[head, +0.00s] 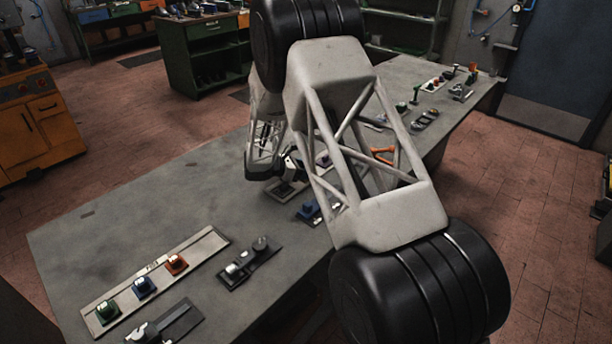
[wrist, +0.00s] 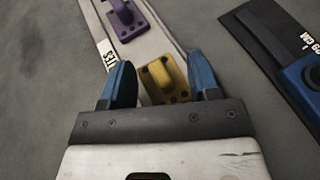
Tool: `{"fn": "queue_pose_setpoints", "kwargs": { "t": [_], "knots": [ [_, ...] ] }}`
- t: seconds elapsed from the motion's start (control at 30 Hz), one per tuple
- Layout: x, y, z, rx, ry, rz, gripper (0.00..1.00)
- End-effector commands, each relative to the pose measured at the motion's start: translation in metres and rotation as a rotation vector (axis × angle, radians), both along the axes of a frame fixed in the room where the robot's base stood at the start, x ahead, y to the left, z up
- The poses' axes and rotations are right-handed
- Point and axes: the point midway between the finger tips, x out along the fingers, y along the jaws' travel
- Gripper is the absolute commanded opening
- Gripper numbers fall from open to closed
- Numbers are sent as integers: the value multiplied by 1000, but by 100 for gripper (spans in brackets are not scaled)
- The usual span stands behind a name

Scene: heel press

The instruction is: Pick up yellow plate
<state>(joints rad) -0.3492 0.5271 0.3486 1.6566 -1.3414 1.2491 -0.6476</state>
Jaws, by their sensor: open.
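The yellow plate (wrist: 163,80) shows in the wrist view. It is a small yellow piece with a raised block and dark holes, at the end of a pale rail (wrist: 143,46). My gripper (wrist: 159,60) is open, its two blue fingers on either side of the yellow plate. A gap shows beside the raised block, and whether either finger touches the plate's edge I cannot tell. The lower edge of the plate is hidden by my gripper body. In the head view my gripper (head: 266,166) is low over the bench, and I cannot make out the yellow plate there.
A purple piece (wrist: 124,18) sits farther along the same rail. A dark board with a blue block (wrist: 303,80) lies to the right. In the head view, a strip (head: 124,297) with green, blue and red pieces lies at front left. The bench's left middle (head: 150,205) is clear.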

Motion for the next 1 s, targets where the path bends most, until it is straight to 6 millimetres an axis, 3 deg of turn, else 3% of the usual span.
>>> {"fn": "queue_pose_setpoints", "kwargs": {
  "t": [0.27, 0.6, 1.0],
  "knots": [
    [0, 0, 0, 0, 0, 0, 53],
    [0, 0, 0, 0, 0, 0, 1],
    [0, 0, 0, 0, 0, 0, 0]
  ]
}}
